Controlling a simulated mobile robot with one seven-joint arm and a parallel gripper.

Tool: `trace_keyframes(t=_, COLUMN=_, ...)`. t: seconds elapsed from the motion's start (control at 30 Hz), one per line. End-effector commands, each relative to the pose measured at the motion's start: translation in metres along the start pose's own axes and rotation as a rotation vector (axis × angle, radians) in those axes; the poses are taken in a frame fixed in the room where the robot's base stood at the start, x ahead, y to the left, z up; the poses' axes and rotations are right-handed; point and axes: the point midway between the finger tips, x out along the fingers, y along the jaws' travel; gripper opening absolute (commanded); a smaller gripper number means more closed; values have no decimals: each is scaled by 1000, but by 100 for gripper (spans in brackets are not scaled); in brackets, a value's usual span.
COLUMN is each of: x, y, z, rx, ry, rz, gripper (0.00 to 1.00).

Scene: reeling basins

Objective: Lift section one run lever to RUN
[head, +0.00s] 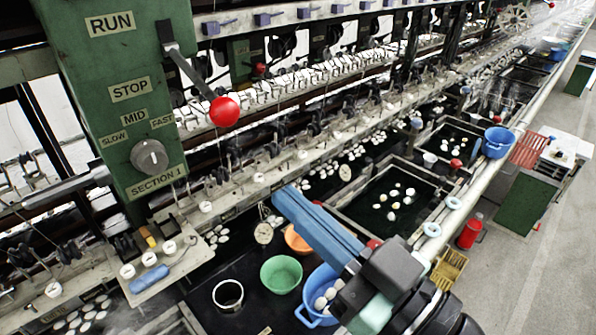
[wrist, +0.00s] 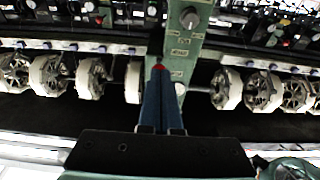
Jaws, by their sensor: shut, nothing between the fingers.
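The green section 1 panel (head: 110,95) stands upper left in the head view, with RUN, STOP and speed labels. Its run lever (head: 190,70) slants down and right from a pivot near RUN, ending in a red knob (head: 224,111) at about STOP-to-MID height. My gripper (head: 283,194), with blue fingers, is shut and empty, below and right of the knob, with a gap in the picture. In the wrist view my fingertips (wrist: 160,72) line up with the red knob (wrist: 158,67), which they partly hide; contact cannot be told. The panel (wrist: 185,50) shows behind.
A speed dial (head: 150,157) sits low on the panel. A small shelf (head: 190,255) with cups and tools juts out below it. Basins with a green bowl (head: 281,273) and a blue basin (head: 320,300) lie under my arm. Reels (wrist: 90,78) flank the panel.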

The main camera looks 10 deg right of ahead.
Motion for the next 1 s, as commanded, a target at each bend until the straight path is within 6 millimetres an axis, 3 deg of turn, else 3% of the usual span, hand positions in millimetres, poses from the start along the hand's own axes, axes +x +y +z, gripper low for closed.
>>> trace_keyframes(t=0.17, x=11, y=-1, z=-2, rx=4, ry=3, rz=-7, gripper=0)
trace_keyframes(t=0.8, x=101, y=-2, z=0, rx=2, ry=3, rz=-6, gripper=0)
trace_keyframes(t=1.0, x=116, y=-1, z=0, rx=2, ry=3, rz=-4, gripper=0)
